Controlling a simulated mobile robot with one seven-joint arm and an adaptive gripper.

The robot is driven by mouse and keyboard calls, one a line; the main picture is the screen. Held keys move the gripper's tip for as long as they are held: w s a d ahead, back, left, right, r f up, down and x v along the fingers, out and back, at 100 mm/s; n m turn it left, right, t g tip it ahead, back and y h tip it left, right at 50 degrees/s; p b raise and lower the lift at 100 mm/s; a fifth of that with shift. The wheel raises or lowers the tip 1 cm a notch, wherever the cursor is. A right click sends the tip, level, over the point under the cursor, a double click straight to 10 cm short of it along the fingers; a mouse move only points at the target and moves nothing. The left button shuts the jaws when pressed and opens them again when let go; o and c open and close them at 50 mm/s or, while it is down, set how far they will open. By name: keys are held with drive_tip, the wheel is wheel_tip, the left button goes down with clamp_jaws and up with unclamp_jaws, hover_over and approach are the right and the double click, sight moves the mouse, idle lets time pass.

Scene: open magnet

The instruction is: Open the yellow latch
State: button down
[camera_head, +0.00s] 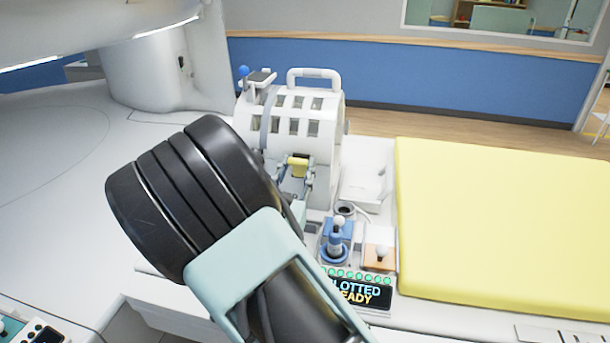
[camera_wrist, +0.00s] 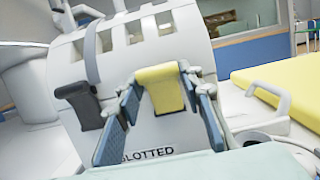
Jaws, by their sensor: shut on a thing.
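The yellow latch (camera_wrist: 161,86) is on the front of a white, slotted, rounded housing (camera_wrist: 150,45) in the wrist view. It also shows as a small yellow block in the head view (camera_head: 297,165). My gripper (camera_wrist: 158,92) has one blue-grey finger on each side of the latch and is shut on it. In the head view my gripper (camera_head: 296,182) is at the latch, partly hidden by my dark arm. The lower part of the latch lies between my fingers. A dark grey latch (camera_wrist: 80,103) is left of it in the wrist view.
A yellow pad (camera_head: 500,225) lies to the right. A blue joystick-like part (camera_head: 336,240), an orange-based knob (camera_head: 380,256) and a lit display (camera_head: 360,291) are in front of the housing. A white handle (camera_head: 314,74) tops the housing. A large white machine column (camera_head: 165,75) stands at left.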

drive_tip(key=b, duration=0.1)
drive_tip(key=f+t+b, duration=0.1)
drive_tip(key=shift+s+t+b, duration=0.3)
drive_tip(key=shift+s+a+t+b, duration=0.1)
drive_tip(key=shift+t+b, duration=0.2)
drive_tip(key=shift+r, duration=0.1)
drive_tip(key=c, duration=1.3)
unclamp_jaws()
drive_tip(key=v, duration=1.2)
drive_tip(key=shift+a, duration=0.1)
drive_tip(key=shift+c, duration=0.3)
